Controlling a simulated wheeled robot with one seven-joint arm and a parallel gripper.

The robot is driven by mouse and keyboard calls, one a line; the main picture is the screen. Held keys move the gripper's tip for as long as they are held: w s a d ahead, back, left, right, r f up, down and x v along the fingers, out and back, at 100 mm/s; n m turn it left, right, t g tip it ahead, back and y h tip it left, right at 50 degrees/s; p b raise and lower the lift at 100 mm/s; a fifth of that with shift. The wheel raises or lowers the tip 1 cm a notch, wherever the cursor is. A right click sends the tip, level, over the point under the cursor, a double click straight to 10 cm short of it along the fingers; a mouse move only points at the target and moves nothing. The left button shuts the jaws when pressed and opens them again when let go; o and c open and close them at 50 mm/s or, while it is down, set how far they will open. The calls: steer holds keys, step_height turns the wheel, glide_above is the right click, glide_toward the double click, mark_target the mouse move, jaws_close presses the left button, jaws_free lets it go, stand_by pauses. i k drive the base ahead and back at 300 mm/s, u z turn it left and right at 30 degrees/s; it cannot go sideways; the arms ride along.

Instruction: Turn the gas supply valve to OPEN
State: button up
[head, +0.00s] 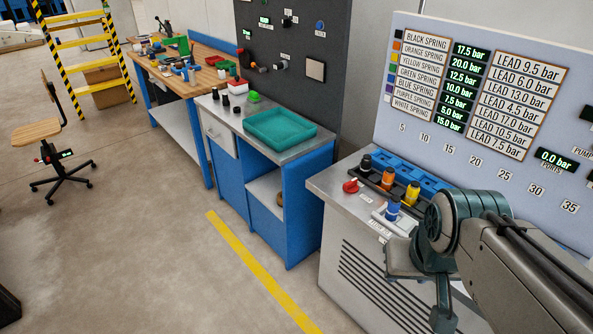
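No label in the head view can be read as the gas supply valve. Another red knob (351,186) is on the near metal bench. My arm reaches in from the lower right, over that bench and well apart from the dark panel. Its end (441,318) is at the bottom edge, and its fingers cannot be made out.
The near bench (330,184) holds black, orange, yellow and blue capped parts under a white spring chart board (400,110). A green tray (279,130) sits on the blue bench behind. A chair (50,140) and yellow ladder (85,60) stand left. The floor between is clear.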

mark_target(351, 187)
steer(key=u, duration=0.45)
steer(key=i, duration=1.45)
steer(key=z, duration=0.7)
